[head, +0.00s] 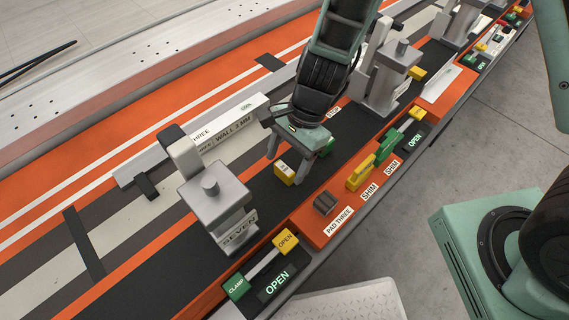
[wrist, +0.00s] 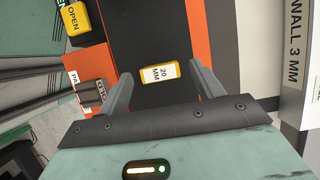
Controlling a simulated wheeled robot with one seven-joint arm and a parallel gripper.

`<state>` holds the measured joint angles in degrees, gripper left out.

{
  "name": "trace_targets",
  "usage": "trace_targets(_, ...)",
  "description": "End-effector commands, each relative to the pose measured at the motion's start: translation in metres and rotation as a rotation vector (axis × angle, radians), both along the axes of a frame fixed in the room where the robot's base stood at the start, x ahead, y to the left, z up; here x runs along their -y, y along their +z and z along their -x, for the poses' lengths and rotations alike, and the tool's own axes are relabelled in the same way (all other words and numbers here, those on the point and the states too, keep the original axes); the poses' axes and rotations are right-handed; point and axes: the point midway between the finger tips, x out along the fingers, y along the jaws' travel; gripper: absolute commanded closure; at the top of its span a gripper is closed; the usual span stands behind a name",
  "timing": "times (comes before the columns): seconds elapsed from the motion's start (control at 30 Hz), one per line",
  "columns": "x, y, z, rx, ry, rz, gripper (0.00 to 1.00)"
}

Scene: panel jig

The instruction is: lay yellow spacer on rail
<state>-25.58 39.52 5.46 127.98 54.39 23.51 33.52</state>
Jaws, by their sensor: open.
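The yellow spacer (head: 284,173), a small block with a white label, rests on the black strip (head: 262,190) in the head view. In the wrist view the spacer (wrist: 160,73) reads "20 MM" and lies slightly tilted. My gripper (head: 290,149) is open above the spacer, fingers pointing down. In the wrist view the spacer appears between the fingertips of my gripper (wrist: 160,74), with gaps on both sides; I cannot tell the height left between them. No part is labelled as the rail; a long white bar marked "WALL 3 MM" (head: 232,133) runs behind my gripper.
A grey clamp marked "SEVEN" (head: 218,208) stands left of my gripper, another clamp (head: 388,78) to the right. A yellow "OPEN" block (head: 285,241) lies at the front.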

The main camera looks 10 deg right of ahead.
Motion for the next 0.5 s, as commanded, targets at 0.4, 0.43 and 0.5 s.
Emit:
trace_targets(0.4, 0.026, 0.078, -0.018, 0.002, 0.000, -0.001, 0.33)
trace_targets(0.43, 0.027, 0.081, -0.019, 0.003, 0.000, -0.002, 0.33)
trace_targets(0.5, 0.029, 0.086, -0.020, 0.001, 0.000, -0.001, 0.33)
